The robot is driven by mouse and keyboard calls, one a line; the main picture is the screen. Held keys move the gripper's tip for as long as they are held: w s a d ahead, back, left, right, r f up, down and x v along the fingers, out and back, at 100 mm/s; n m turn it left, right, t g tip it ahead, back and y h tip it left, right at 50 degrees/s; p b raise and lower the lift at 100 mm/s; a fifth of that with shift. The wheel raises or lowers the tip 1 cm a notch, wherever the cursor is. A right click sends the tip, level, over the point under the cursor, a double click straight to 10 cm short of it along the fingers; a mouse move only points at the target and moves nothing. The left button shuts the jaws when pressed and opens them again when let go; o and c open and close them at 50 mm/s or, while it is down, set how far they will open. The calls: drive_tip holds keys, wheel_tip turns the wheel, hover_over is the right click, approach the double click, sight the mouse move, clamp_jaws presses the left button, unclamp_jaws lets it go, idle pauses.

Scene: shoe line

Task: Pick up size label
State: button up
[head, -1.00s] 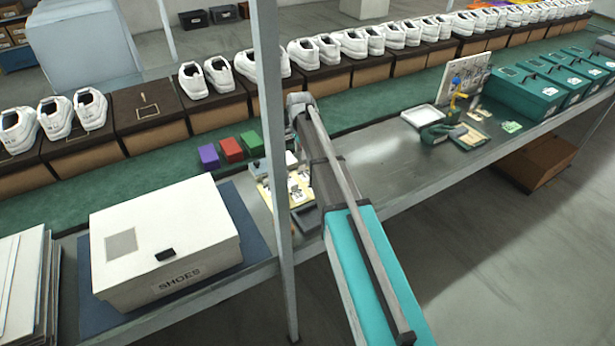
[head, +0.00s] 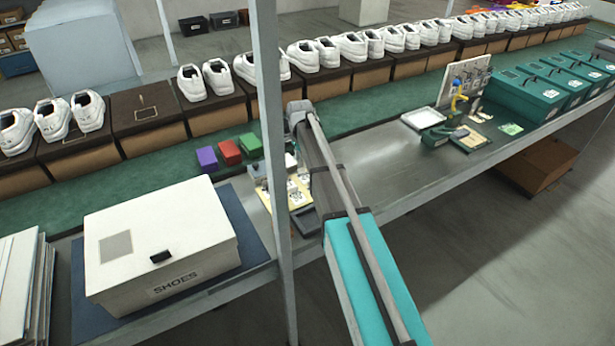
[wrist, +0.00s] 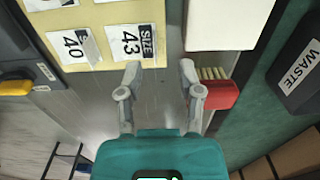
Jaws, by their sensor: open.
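In the wrist view, a size label marked "SIZE 43" (wrist: 130,42) lies on a pale yellow board (wrist: 90,14). Another label marked "40" (wrist: 74,46) lies to its left, with more labels partly cut off at the top. My gripper (wrist: 160,76) is open and empty. Its left fingertip is close to the lower edge of the 43 label; its right fingertip is off the board, near a red brush (wrist: 215,95). Whether a finger touches the label cannot be told. In the head view, the board (head: 295,204) shows behind a post, and my arm hides the gripper.
A white tray or block (wrist: 228,22) and a dark WASTE bin (wrist: 300,72) lie right of the gripper. In the head view, a white SHOES box (head: 160,250) stands left of the post (head: 270,130).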

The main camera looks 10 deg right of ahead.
sight(302, 173)
drive_tip(key=shift+s+f+b, duration=0.15)
drive_tip(key=shift+f+b, duration=1.6)
drive_tip(key=shift+f, duration=0.3)
clamp_jaws()
